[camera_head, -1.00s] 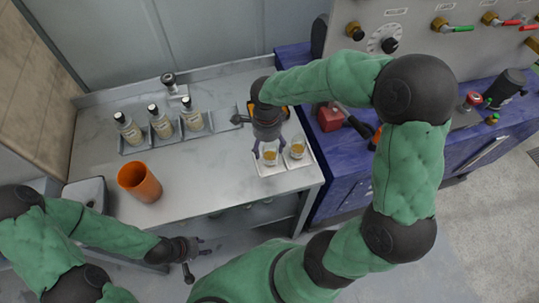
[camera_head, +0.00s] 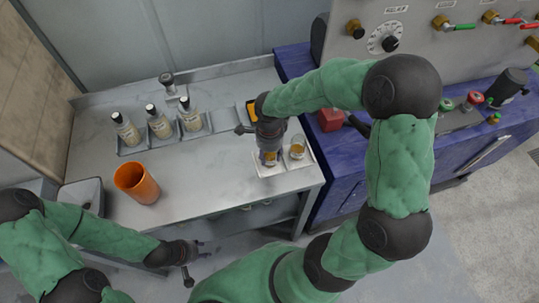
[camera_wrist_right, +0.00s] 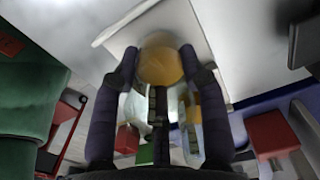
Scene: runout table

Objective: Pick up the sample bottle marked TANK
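Three clear bottles with black caps and pale labels, a left one (camera_head: 126,130), a middle one (camera_head: 159,122) and a right one (camera_head: 190,115), stand in a grey rack (camera_head: 134,150) on the steel table. Their labels are too small to read, so I cannot tell which is marked TANK. My right gripper (camera_head: 269,155) is away from them, over the white tray at the table's right end. Its fingers (camera_wrist_right: 160,55) are closed against both sides of a small glass with amber contents (camera_wrist_right: 160,68). My left gripper (camera_head: 203,250) is off the table's front edge, apart from everything, its fingers apart.
A second glass of amber liquid (camera_head: 297,148) stands on the white tray (camera_head: 297,166), close beside my right gripper. An orange cup (camera_head: 137,184) stands at the front left. A grey bin (camera_head: 83,194) is at the table's left corner. The table middle (camera_head: 205,170) is clear.

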